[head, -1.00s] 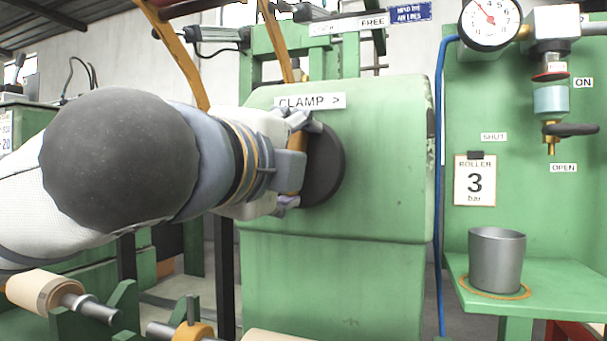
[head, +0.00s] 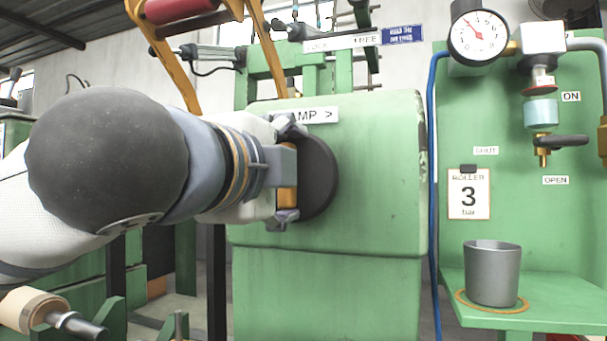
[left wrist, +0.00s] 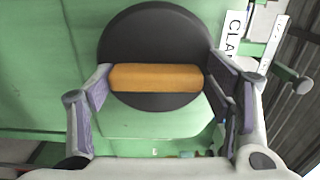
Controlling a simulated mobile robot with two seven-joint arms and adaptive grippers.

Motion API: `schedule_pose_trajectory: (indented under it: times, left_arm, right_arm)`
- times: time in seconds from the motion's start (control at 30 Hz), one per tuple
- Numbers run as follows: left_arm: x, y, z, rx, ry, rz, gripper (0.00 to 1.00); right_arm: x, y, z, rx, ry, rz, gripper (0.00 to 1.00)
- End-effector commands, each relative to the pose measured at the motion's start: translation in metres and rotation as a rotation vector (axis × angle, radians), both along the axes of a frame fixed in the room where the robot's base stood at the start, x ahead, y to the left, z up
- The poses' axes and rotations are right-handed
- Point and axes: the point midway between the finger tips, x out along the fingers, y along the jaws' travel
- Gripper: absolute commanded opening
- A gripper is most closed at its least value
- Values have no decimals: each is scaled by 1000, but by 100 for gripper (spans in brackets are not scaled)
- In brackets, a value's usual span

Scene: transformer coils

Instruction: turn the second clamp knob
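The clamp knob is a dark round disc (head: 322,180) with an orange bar across its face, on the front of a green housing (head: 370,160) under a CLAMP label (head: 318,115). My left gripper (head: 287,172) is at the knob, one finger above and one below the bar. In the left wrist view the orange bar (left wrist: 155,78) lies lengthwise between the two fingertips (left wrist: 157,75), which appear to touch its ends. Part of the disc (left wrist: 155,35) shows behind it. My forearm hides the area left of the knob. My right gripper is in no view.
On the right are a pressure gauge (head: 478,36), a valve with a dark lever (head: 560,141), a card reading 3 bar (head: 469,195) and a metal cup (head: 492,272) on a green shelf. A blue hose (head: 432,190) runs beside the housing. A yellow frame (head: 262,45) stands upper left.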

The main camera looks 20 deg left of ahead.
Motion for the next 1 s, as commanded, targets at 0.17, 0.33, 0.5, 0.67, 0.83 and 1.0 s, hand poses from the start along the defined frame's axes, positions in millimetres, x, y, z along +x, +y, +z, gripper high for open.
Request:
schedule_pose_trajectory:
  times: [0.17, 0.33, 0.5, 0.67, 0.83, 1.0]
  left_arm:
    - [0, 0, 0, 2, -1, -1, 87]
    - [-1, 0, -1, 4, 2, -1, 87]
    - [-23, -1, 0, 7, -1, -4, 87]
    - [-68, 1, 0, 6, -4, -5, 87]
    - [-105, 2, 0, 5, -2, -5, 87]
    - [-120, 3, -1, 4, -1, -2, 87]
  right_arm:
    - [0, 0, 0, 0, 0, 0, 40]
    - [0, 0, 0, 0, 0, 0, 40]
    - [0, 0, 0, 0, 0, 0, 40]
    - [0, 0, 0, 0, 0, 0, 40]
    - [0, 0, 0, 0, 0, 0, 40]
    - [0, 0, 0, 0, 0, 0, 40]
